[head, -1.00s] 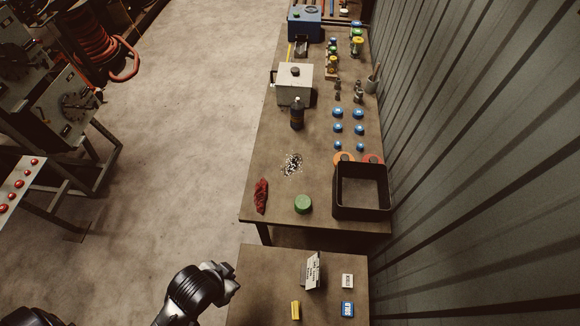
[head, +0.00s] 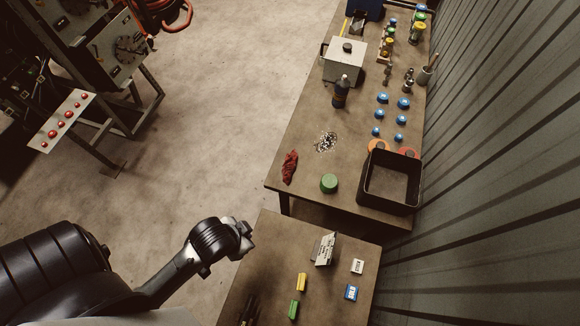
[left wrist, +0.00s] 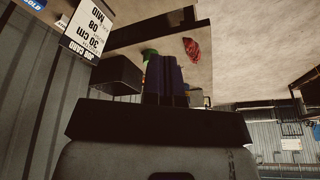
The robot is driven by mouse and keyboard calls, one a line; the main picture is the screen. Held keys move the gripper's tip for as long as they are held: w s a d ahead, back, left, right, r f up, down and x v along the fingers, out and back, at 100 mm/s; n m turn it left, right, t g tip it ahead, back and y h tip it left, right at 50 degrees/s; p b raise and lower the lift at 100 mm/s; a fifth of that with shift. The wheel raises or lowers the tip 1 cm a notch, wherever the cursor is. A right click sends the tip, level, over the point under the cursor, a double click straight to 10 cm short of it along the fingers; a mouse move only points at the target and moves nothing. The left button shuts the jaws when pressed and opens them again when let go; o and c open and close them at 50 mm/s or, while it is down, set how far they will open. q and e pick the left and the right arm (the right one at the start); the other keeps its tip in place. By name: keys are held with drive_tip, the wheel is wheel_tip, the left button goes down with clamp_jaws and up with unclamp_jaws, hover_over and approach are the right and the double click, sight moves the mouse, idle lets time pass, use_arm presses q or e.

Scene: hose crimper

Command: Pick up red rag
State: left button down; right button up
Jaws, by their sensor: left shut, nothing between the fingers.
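The red rag (head: 289,167) lies crumpled at the near left edge of the long workbench (head: 300,120) in the head view. It also shows in the left wrist view (left wrist: 191,48). My left gripper (head: 247,236) is over the left edge of the smaller near table, short of the rag and apart from it. Its fingers (left wrist: 166,78) show together in the left wrist view, shut with nothing between them. My right gripper is not in view.
Near the rag are a green round lid (head: 328,183), a patch of black and white bits (head: 326,141) and a black open bin (head: 369,192). The near table (head: 270,262) holds a job card (head: 325,249) and small boxes. A gap separates the tables.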

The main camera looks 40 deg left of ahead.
use_arm(q)
drive_tip(key=c, duration=1.8)
unclamp_jaws()
drive_tip(key=o, duration=0.6)
drive_tip(key=shift+d, duration=0.2)
drive_tip(key=shift+c, duration=0.2)
drive_tip(key=o, duration=1)
drive_tip(key=shift+a, duration=0.2)
